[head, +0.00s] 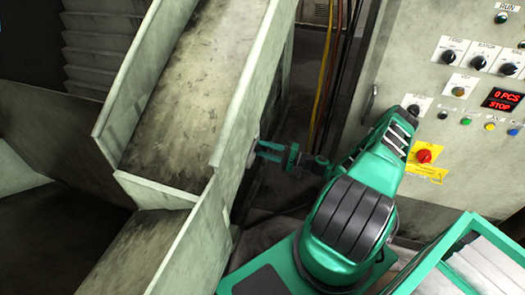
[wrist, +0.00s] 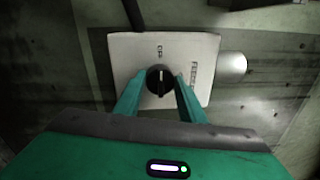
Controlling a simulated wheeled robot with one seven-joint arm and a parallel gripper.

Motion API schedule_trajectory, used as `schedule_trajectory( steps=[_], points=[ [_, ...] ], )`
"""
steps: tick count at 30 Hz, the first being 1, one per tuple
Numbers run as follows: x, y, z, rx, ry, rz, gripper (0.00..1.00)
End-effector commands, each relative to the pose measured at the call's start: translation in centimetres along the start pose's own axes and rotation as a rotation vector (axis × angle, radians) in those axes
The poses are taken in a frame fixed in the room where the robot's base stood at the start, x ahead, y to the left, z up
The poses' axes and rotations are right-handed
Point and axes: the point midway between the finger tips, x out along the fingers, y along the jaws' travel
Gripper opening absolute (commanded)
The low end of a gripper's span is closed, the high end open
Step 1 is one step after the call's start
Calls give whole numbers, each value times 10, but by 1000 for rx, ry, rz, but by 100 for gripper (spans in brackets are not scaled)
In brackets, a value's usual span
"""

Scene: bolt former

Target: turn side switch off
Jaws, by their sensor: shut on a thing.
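The side switch is a black rotary knob (wrist: 159,80) on a pale square plate (wrist: 193,48) in the wrist view. Its white pointer line stands upright in the picture. There is lettering above the knob and at its right; it is too small to read surely. My gripper (wrist: 160,88) has its two green fingers on either side of the knob, shut on it. In the head view, my gripper (head: 254,152) reaches left to the side of the chute, where only a pale edge of the plate (head: 252,153) shows; the knob is hidden there.
The chute's side wall (head: 240,85) rises right by my gripper. A control cabinet (head: 390,60) with knobs, a red display (head: 502,99) and a red emergency button (head: 424,156) stands at the right. Cables (head: 328,70) hang between. A green-rimmed tray (head: 447,245) is at the lower right.

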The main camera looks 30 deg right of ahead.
Motion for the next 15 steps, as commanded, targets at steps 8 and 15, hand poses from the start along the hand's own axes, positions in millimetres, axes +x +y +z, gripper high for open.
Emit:
schedule_trajectory(
  steps=[8, 15],
  points=[
    [-1, 3, 2, 0, -3, 7, 14],
    [-1, 3, 1, 0, -3, 6, 55]
  ],
)
